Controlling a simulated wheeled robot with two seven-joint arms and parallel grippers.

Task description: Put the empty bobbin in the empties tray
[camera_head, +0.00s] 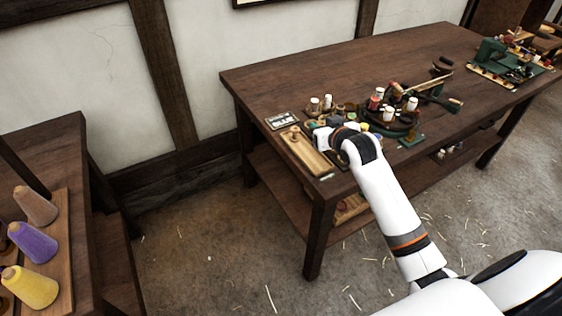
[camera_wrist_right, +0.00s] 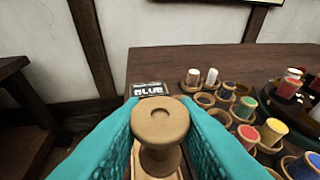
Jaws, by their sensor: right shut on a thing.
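The empty bobbin (camera_wrist_right: 160,128) is plain tan wood with no thread. In the right wrist view it stands upright between the teal fingers of my right gripper (camera_wrist_right: 158,140), which is shut on it. The long, shallow wooden tray (camera_head: 308,155) lies at the left end of the table. In the wrist view its floor shows below the bobbin; I cannot tell whether the bobbin touches it. In the head view my right gripper (camera_head: 314,130) is at the tray's right side. My left gripper is not in view.
A sign reading BLUE (camera_wrist_right: 149,89) stands just behind the tray. Holders with several coloured bobbins (camera_wrist_right: 245,107) are close on the right. A side table with thread cones (camera_head: 33,243) is at the left.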

